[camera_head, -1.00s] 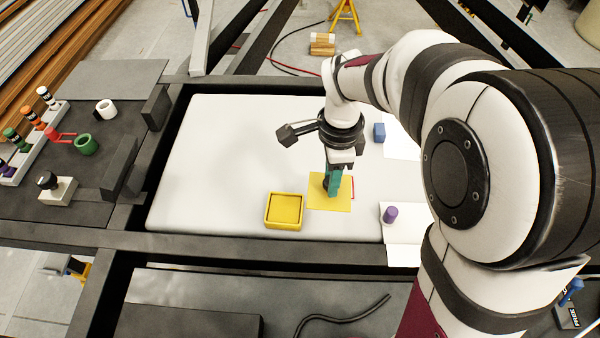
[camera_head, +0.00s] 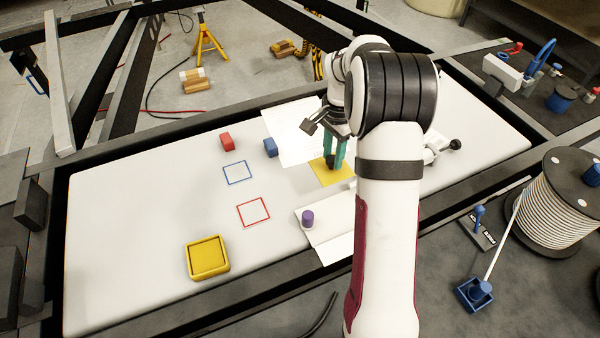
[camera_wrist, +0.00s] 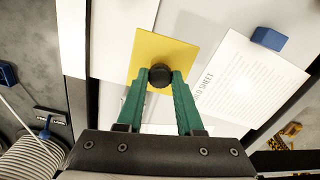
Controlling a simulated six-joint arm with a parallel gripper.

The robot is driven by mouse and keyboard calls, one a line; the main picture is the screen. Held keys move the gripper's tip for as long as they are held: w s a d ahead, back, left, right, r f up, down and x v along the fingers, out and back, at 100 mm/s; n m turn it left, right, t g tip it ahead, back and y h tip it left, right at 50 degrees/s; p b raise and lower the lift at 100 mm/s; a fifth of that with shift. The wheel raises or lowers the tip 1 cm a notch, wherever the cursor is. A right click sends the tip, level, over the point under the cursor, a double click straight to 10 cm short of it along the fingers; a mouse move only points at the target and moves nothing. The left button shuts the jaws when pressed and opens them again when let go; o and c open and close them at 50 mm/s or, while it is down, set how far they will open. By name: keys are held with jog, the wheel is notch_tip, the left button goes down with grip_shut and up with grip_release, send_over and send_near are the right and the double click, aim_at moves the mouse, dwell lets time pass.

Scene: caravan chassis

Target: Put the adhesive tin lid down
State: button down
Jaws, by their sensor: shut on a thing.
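The adhesive tin lid is a flat yellow square plate (camera_head: 323,175) with a black knob (camera_wrist: 160,76). My gripper (camera_head: 334,163) has its green fingers shut on the knob, one on each side. In the wrist view the lid (camera_wrist: 164,48) lies flat-looking just beyond the fingertips. I cannot tell whether it touches the surface below or hangs a little above it. The yellow square tin (camera_head: 208,274) stands uncovered at the front left of the white panel, well apart from the lid.
The white panel (camera_head: 120,240) has free room at left. A red block (camera_head: 227,142), a blue block (camera_head: 270,147), and blue (camera_head: 237,172) and red (camera_head: 253,212) square outlines lie left of the lid. A printed sheet (camera_head: 290,125) is behind; a purple cylinder (camera_head: 307,218) stands in front.

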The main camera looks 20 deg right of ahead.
jog(key=w+a+f, duration=0.5)
jog(key=shift+w+a, duration=0.2)
jog(key=shift+w, duration=0.1)
jog(key=shift+f, duration=1.8)
jog(key=shift+f, duration=0.1)
jog(key=c, duration=0.5)
grip_release()
jog(key=shift+c, duration=0.2)
